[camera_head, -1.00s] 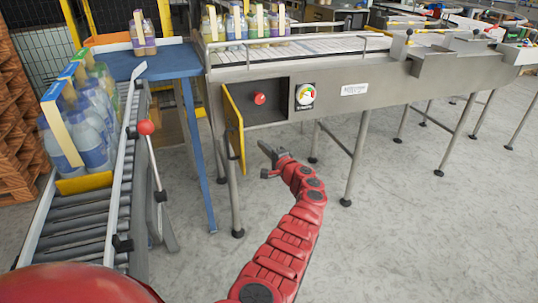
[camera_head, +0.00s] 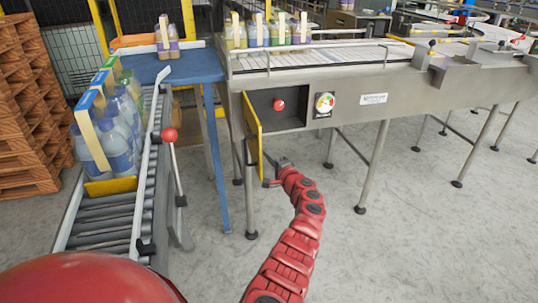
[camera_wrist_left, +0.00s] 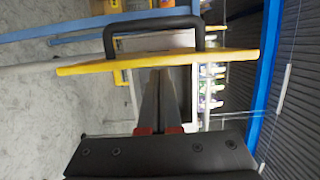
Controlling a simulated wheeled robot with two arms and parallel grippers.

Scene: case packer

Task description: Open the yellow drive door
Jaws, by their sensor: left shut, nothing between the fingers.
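The yellow drive door (camera_head: 252,124) hangs swung outward at the left side of an open grey compartment (camera_head: 292,120) on the conveyor's side. In the left wrist view the door (camera_wrist_left: 215,57) shows nearly edge-on, with a black bar handle (camera_wrist_left: 152,23) on its far face. My left gripper (camera_head: 278,168) is just right of the door's lower part, on the compartment side. It also shows in the left wrist view (camera_wrist_left: 160,85), with its fingers together, empty and pointing at the door's near face. I cannot tell whether they touch it. My right gripper is out of view.
A red button (camera_head: 278,104) sits inside the compartment, and a dial (camera_head: 325,103) is right of it. A blue table leg (camera_head: 216,160) and the conveyor's metal legs (camera_head: 372,165) stand nearby. A roller conveyor (camera_head: 105,228) with bottle packs is at left. Floor right of my arm is clear.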

